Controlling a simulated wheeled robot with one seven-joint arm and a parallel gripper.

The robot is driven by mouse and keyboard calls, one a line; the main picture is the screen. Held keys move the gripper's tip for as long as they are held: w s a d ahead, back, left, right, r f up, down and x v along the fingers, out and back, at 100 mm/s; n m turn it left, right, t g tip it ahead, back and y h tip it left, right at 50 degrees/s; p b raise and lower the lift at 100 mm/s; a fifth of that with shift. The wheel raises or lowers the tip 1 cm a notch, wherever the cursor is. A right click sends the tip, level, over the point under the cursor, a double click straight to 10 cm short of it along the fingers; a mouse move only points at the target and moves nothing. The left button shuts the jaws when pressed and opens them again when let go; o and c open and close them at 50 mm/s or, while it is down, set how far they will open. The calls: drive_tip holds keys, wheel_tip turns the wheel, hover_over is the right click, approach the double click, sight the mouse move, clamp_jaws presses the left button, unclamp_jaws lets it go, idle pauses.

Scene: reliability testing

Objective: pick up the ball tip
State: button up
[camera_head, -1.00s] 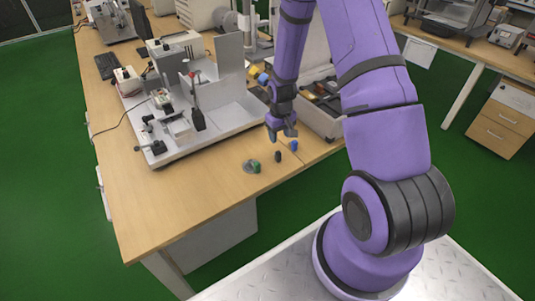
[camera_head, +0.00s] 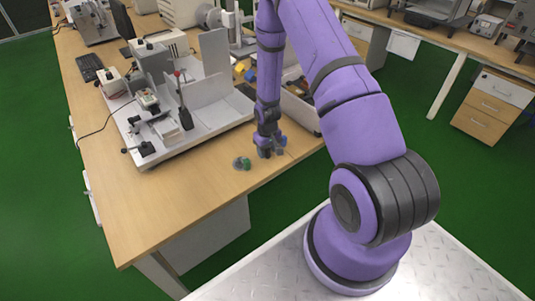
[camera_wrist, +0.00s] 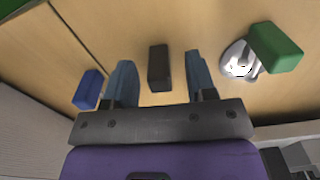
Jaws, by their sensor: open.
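Small tips lie on the wooden table; I cannot tell by name which one is the ball tip. In the wrist view a black block (camera_wrist: 158,72) stands between the two fingers of my gripper (camera_wrist: 159,58), with a gap on each side. A blue block (camera_wrist: 89,90) lies just outside the left finger. A green block (camera_wrist: 277,47) with a shiny round metal part (camera_wrist: 238,60) lies right of the right finger. In the head view my open gripper (camera_head: 267,152) points down close to the table, right of the green piece (camera_head: 246,163). The black block is not clearly visible there.
A white fixture (camera_head: 150,135) with upright plates stands left of my gripper on the table (camera_head: 150,215). A grey bin (camera_head: 300,108) with parts stands behind and to the right. The table's front is clear.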

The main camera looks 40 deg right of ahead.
drive_tip(key=shift+f, duration=0.7)
drive_tip(key=shift+c, duration=0.2)
clamp_jaws()
drive_tip(key=shift+r, duration=0.15)
